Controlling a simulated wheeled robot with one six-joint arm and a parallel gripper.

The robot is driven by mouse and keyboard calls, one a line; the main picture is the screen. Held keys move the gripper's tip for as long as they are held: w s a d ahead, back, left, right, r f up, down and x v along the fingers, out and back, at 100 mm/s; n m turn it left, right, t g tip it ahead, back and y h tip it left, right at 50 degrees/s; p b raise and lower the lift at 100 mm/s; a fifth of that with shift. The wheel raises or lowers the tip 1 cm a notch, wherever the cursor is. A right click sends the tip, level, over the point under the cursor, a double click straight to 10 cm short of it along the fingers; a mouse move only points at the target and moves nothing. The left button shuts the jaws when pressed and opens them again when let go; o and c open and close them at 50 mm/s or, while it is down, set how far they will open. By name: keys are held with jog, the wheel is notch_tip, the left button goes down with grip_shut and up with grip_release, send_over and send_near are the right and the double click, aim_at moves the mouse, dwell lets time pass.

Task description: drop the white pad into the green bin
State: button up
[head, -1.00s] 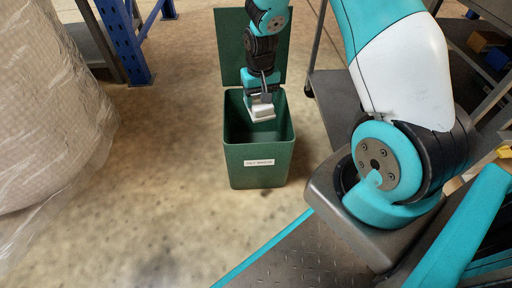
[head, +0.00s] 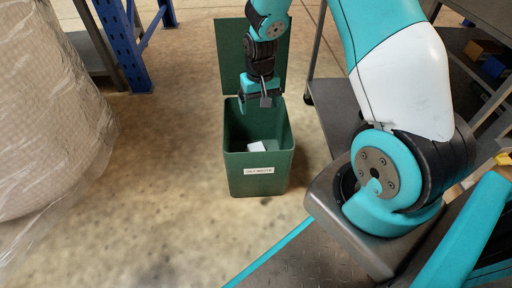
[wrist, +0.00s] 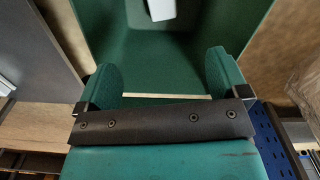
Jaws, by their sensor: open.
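The green bin (head: 259,171) stands on the floor with its lid (head: 232,60) raised at the back and a white label on its front. The white pad (head: 257,146) lies inside the bin, low down; its lower part is hidden by the front wall in the head view. In the wrist view the pad (wrist: 161,9) shows at the top edge, apart from the fingers. My gripper (head: 256,105) is above the bin opening near its back side. In the wrist view its two fingers (wrist: 162,85) are spread with nothing between them.
A large plastic-wrapped bale (head: 48,110) stands at the left. A blue rack post (head: 122,45) rises behind it. A grey shelf cart (head: 335,95) stands close to the bin's right. The floor left of the bin is clear.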

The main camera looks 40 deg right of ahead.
notch_tip(320, 180, up, 15)
jog(key=p, duration=0.7)
jog(key=shift+r+p, duration=0.2)
jog(key=shift+p, duration=0.15)
jog(key=s+a+r+n+y+p, duration=0.1)
jog(key=s+a+r+n+p, duration=0.15)
jog(key=a+r, duration=0.45)
jog(key=s+a+r+n+y+p, duration=0.1)
jog(key=s+a+r+n+p, duration=0.1)
jog(key=s+a+r, duration=0.4)
jog(key=s+a+r+n+y+p, duration=0.2)
jog(key=s+a+r+n+p, duration=0.2)
jog(key=s+a+r+n, duration=0.65)
notch_tip(320, 180, up, 39)
jog(key=s+d+m+p, duration=0.1)
jog(key=m+p, duration=0.3)
jog(key=p, duration=3.3)
jog(key=shift+s, duration=0.85)
